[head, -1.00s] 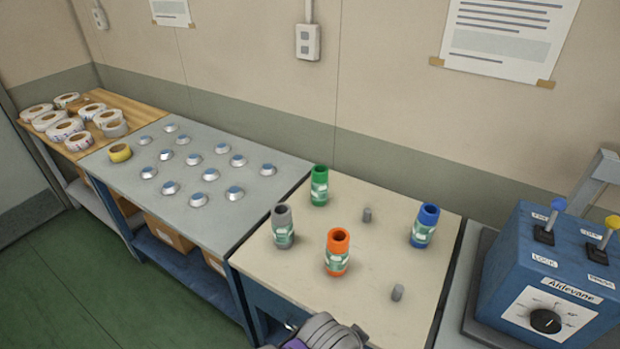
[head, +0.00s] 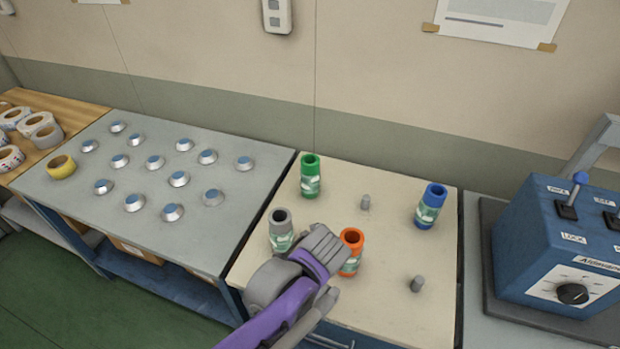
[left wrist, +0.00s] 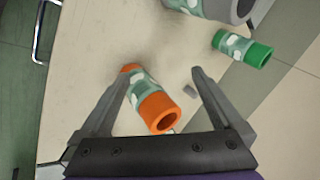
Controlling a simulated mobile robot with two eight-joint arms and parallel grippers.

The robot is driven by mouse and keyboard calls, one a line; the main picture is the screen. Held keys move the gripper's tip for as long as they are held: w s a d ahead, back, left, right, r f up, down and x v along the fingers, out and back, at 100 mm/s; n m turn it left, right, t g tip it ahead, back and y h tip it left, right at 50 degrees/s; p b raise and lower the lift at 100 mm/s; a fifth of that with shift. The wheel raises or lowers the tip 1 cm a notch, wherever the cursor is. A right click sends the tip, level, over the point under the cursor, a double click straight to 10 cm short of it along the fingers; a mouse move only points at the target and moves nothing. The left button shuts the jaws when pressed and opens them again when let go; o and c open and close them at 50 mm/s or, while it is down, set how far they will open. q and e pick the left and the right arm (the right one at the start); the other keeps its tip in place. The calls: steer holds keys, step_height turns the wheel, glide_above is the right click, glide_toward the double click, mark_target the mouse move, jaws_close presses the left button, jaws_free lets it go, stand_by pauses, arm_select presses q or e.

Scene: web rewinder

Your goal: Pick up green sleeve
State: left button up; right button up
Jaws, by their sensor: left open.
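The green sleeve (head: 310,177) stands upright at the back left of the cream table; it also shows near the top right of the left wrist view (left wrist: 243,48). My left gripper (head: 335,250) is over the front of the table, in front of the orange sleeve (head: 351,252) and partly covering it. In the left wrist view its jaws (left wrist: 163,80) are open and empty, with the orange sleeve (left wrist: 157,108) seen between them. The green sleeve lies beyond the jaws, apart from them. My right gripper is in neither view.
A grey sleeve (head: 281,230) stands close to my left gripper, in front of the green one. A blue sleeve (head: 430,206) and two grey pegs (head: 365,202) stand to the right. A blue control box (head: 560,250) is at the far right. The wall is behind.

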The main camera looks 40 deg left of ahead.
mark_target(310, 168)
arm_select(q)
steer(key=w+a+m+y, duration=0.2)
steer(key=w+a+m, duration=0.3)
steer(key=w, duration=0.1)
steer(key=w+a+m+y, duration=0.3)
steer(key=w+a+m, duration=0.2)
steer(key=w, duration=0.2)
steer(key=w+a+f+m+t+y, duration=0.1)
steer(key=w+a+m+y, duration=0.2)
steer(key=w+a+m, duration=0.2)
steer(key=shift+w+f+m, duration=0.1)
steer(key=shift+w+m, duration=0.5)
steer(key=shift+w, duration=0.3)
steer(key=x, duration=0.7)
steer(key=shift+w+a+p, duration=0.2)
steer(key=shift+a+p, duration=0.1)
steer(key=shift+p, duration=0.05)
steer(key=shift+r, duration=0.2)
steer(key=shift+c, duration=0.4)
jaws_close()
